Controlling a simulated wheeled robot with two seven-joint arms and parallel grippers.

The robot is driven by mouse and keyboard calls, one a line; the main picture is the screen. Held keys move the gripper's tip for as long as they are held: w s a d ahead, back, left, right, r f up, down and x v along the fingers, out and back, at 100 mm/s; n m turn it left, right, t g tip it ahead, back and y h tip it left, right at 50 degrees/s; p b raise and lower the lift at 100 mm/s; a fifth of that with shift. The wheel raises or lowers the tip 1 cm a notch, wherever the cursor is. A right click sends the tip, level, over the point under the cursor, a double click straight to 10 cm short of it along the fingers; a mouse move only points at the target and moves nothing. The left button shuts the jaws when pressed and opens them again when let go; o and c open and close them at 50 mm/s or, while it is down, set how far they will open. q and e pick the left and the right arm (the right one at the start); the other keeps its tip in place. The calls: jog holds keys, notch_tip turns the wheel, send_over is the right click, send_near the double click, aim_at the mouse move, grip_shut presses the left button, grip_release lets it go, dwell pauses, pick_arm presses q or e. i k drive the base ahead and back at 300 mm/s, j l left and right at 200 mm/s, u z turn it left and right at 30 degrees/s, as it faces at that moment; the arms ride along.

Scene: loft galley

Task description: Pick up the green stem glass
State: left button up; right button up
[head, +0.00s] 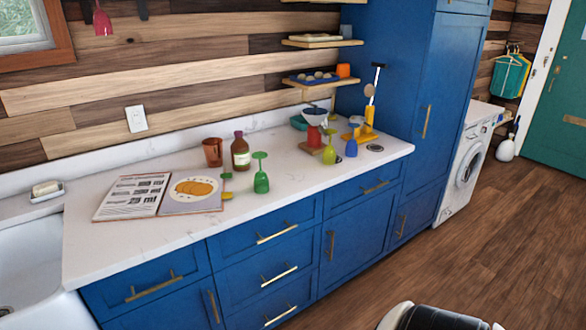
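The green stem glass (261,183) stands upside down on the white counter, its bowl down and its flat round foot on top. It is right of the brown bottle and near the open book. A yellow-green stem glass (330,155) and a blue stem glass (352,148) stand farther right, also foot up. Neither of my grippers shows in the head view.
The white counter (150,240) also holds an open book (130,196), an amber tumbler (213,152), a brown bottle (240,153) and a red-based kitchen scale (314,138). Small green and yellow pieces lie left of the green glass. The counter front before it is clear.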

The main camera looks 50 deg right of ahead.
aim_at(261, 181)
jog(key=z, duration=1.5)
